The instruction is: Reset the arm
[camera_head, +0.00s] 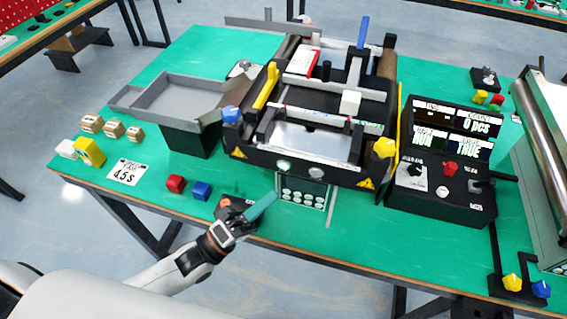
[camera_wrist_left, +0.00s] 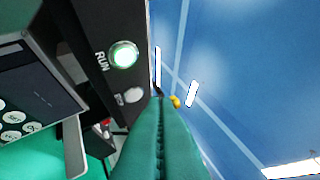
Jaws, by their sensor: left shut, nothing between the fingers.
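My left gripper (camera_head: 262,206) is at the front edge of the green table, in front of the mini conveyor machine (camera_head: 315,137). Its teal fingers (camera_wrist_left: 160,145) lie together in the left wrist view, with nothing between them. The fingertips are close to the keypad panel (camera_head: 303,191) and below the lit green RUN button (camera_head: 284,165); I cannot tell whether they touch anything. The RUN button (camera_wrist_left: 123,55) also shows large in the left wrist view, with a grey button (camera_wrist_left: 133,95) beside it. My right gripper is in neither view.
A black control box (camera_head: 440,205) with displays stands right of the conveyor. A grey tray (camera_head: 180,98), wooden blocks (camera_head: 113,129) and a card (camera_head: 126,172) are at left.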

